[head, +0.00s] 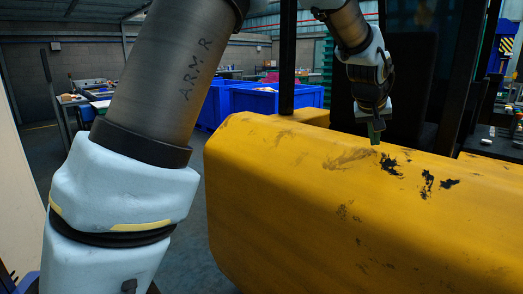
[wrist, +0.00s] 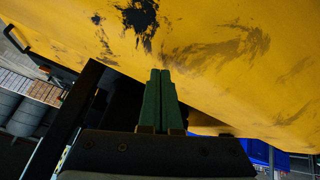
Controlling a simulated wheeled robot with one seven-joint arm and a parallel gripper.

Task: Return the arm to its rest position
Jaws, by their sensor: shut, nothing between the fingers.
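My gripper (head: 375,130) shows in the head view at the upper right, pointing down close to the top of a large yellow body (head: 300,190) with scuffs and dark worn patches. In the wrist view, the two green fingers of my gripper (wrist: 160,75) are together with nothing between them. Their tips are in front of the yellow surface (wrist: 230,60); I cannot tell whether they touch it. My arm is bent, with a large link crossing the left of the head view.
Blue bins (head: 275,98) stand behind the yellow body. A dark upright post (head: 287,60) rises beside it. A cluttered bench (head: 95,92) is at the back left. Grey floor (head: 205,235) lies open between my arm and the yellow body.

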